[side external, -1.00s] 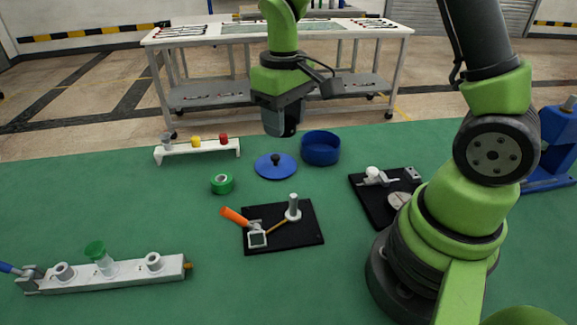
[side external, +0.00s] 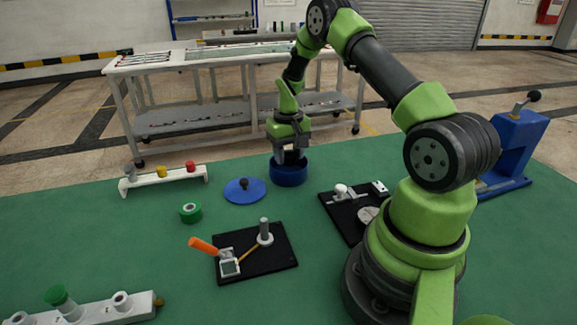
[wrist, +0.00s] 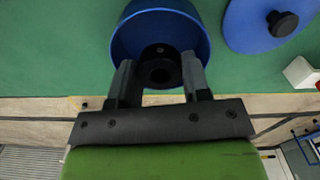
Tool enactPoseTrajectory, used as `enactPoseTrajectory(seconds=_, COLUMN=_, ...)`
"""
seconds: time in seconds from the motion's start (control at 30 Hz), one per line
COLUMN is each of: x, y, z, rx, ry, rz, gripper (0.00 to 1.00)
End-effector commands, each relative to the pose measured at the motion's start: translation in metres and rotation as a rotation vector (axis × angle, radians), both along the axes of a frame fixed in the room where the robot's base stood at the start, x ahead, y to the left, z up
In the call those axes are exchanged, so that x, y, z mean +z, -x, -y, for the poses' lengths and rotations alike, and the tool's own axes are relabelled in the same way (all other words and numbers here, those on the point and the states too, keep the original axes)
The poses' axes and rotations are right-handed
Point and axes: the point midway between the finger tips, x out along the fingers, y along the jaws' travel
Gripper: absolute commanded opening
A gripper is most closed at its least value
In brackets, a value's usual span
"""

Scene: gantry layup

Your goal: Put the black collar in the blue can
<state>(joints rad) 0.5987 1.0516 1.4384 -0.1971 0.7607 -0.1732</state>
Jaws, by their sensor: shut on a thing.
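The blue can (side external: 288,176) stands open on the green mat. It also shows in the wrist view (wrist: 201,42), below my gripper's fingertips. My gripper (side external: 290,157) is over the can's mouth, with its fingertips at about rim height. In the wrist view my gripper (wrist: 158,76) is shut on the black collar (wrist: 160,50), a dark ring with a round hole and a small screw on its side. The collar is seen against the can's opening; its exact depth is unclear. In the side view the collar is hidden by the fingers and rim.
A blue lid (side external: 240,193) with a black knob lies left of the can. A green tape roll (side external: 190,213), a white rack (side external: 150,181) and two black boards (side external: 270,263) are nearby. The mat between them is clear.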

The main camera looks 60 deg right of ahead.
Motion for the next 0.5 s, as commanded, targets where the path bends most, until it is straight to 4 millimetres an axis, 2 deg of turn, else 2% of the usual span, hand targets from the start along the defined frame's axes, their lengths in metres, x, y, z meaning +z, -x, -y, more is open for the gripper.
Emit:
enactPoseTrajectory(seconds=0.1, x=-0.020, y=0.000, z=-0.001, rx=0.002, ry=-0.002, rz=-0.002, gripper=0.13)
enactPoseTrajectory(seconds=0.2, x=-0.033, y=0.000, z=0.000, rx=0.000, ry=-0.001, rz=-0.002, gripper=0.13)
enactPoseTrajectory(seconds=0.5, x=-0.037, y=0.000, z=0.000, rx=0.001, ry=0.001, rz=0.001, gripper=0.13)
